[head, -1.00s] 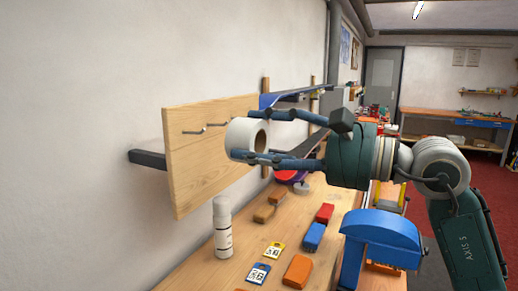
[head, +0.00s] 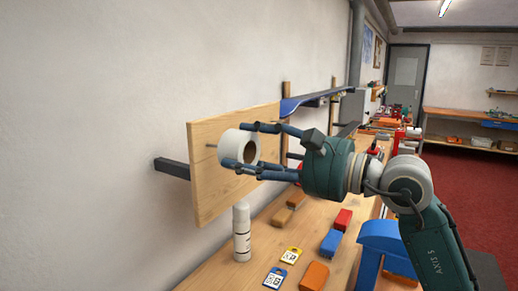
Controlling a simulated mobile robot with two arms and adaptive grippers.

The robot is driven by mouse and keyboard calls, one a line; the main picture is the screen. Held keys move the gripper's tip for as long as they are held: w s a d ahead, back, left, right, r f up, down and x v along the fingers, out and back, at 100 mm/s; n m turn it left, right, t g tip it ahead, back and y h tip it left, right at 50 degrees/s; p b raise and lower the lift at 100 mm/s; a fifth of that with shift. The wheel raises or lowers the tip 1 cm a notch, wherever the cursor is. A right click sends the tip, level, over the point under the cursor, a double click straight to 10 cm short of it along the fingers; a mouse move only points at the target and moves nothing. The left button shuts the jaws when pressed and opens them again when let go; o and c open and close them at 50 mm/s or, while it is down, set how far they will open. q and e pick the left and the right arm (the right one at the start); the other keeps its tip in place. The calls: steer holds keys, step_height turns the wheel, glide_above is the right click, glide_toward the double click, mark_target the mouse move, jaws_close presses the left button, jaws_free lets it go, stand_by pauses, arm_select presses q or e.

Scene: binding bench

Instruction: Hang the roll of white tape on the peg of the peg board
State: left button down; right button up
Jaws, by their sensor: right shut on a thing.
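The roll of white tape (head: 232,146) is between the fingers of my right gripper (head: 243,146), close in front of the wooden peg board (head: 209,185). The gripper is shut on the roll, with one finger above and others low across its near side. The roll's round opening faces right, towards the gripper's palm. A short length of a thin metal peg (head: 211,146) shows just left of the roll. The rest of that peg is hidden, and I cannot tell whether it enters the roll. My left gripper is not in view.
Below, the wooden bench holds a white bottle (head: 241,232), small tags (head: 275,277), and orange (head: 314,275) and blue (head: 331,242) blocks. A blue stand (head: 388,240) is at the right. A dark blue strip (head: 310,100) runs behind the gripper.

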steer(key=shift+p+x, duration=0.85)
steer(key=shift+x, duration=1)
steer(key=shift+w+a+f+b, duration=0.3)
steer(key=shift+w+a+b, duration=0.1)
steer(key=shift+a, duration=0.25)
steer(key=shift+w+a+f+b, duration=0.1)
steer(key=shift+w+f+b, duration=0.05)
steer(key=shift+f+b, duration=0.3)
steer(key=shift+r, duration=0.1)
steer(key=o, duration=1.3)
